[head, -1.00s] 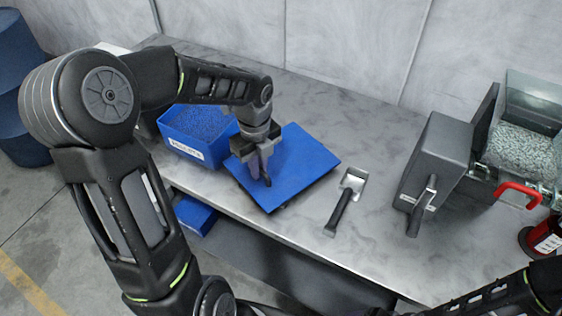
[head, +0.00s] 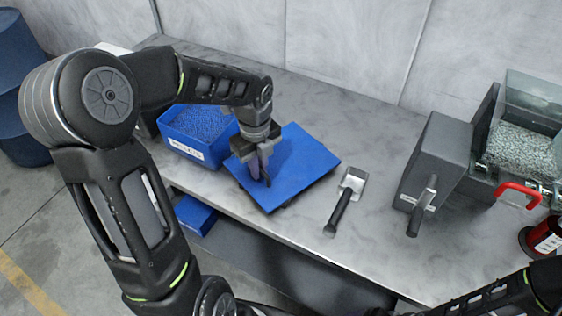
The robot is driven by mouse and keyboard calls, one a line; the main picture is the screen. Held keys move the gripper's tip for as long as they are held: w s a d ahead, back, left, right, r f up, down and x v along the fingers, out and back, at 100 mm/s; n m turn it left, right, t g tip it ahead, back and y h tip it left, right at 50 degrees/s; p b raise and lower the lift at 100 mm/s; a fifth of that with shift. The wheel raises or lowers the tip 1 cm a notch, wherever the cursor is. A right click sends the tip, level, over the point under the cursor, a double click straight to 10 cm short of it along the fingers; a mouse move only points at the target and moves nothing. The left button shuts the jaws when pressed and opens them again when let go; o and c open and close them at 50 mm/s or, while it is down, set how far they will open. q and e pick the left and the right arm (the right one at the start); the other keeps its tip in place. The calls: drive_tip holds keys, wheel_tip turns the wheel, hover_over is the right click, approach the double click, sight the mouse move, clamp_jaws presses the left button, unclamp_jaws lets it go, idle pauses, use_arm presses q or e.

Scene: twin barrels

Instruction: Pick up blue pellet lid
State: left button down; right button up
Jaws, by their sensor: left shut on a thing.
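The blue pellet lid (head: 300,160) is a flat blue square on the worktop, to the right of the blue pellet box. My left gripper (head: 262,176) points down over the left part of the lid and is shut on it; its fingers hide the exact grip point. The blue box (head: 185,152) is open, full of blue pellets, with a white label on its front. Only part of my right arm shows at the lower right; its gripper is out of the frame.
A scoop (head: 345,200) lies right of the lid on the grey worktop (head: 385,140). A dark grey machine (head: 435,160) and a clear bin of grey granules (head: 522,150) with a red handle stand at right. Another blue box (head: 196,214) sits below the worktop.

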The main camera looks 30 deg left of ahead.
use_arm(q)
drive_tip(key=shift+r, duration=0.15)
wheel_tip(320, 180, up, 18)
drive_tip(key=shift+p, duration=0.35)
idle(0.6)
idle(0.5)
